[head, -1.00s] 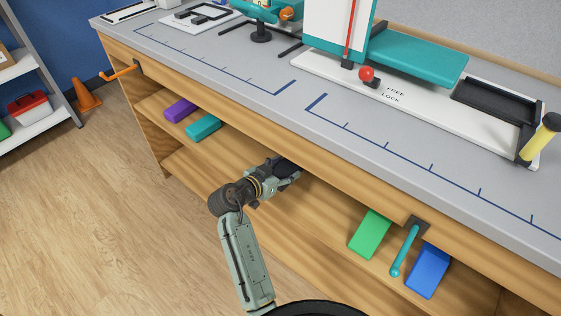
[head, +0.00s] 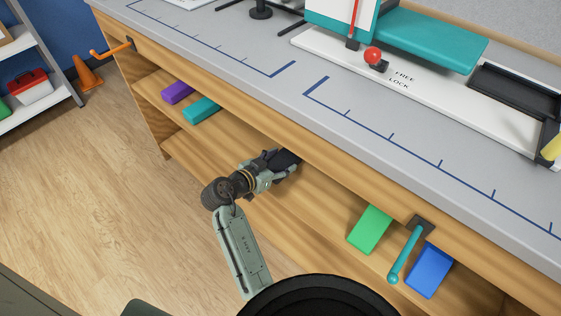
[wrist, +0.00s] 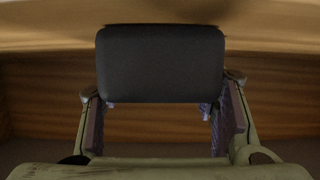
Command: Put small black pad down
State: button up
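The small black pad (wrist: 160,62) is a dark rounded block between my gripper's two fingers in the wrist view. My gripper (wrist: 162,100) is shut on it, with a finger at each side. In the head view my gripper (head: 284,166) reaches under the grey bench top into the open shelf. Only a dark part of the pad (head: 288,157) shows there, and the bench edge hides the rest. I cannot tell whether the pad touches the shelf (head: 318,188).
Purple (head: 178,92) and teal (head: 202,110) blocks lie on the shelf to the left. Green (head: 369,228) and blue (head: 429,270) blocks lie to the right. A teal hook (head: 405,255) and an orange hook (head: 110,49) stick out from the bench front. The shelf's middle is clear.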

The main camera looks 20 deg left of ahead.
jog(key=o, duration=0.4)
jog(key=shift+o, duration=0.2)
jog(key=shift+r+p, duration=0.3)
jog(key=b+v, duration=0.1)
jog(key=v, duration=1.1)
jog(key=shift+b, duration=0.35)
jog(key=shift+w, duration=0.1)
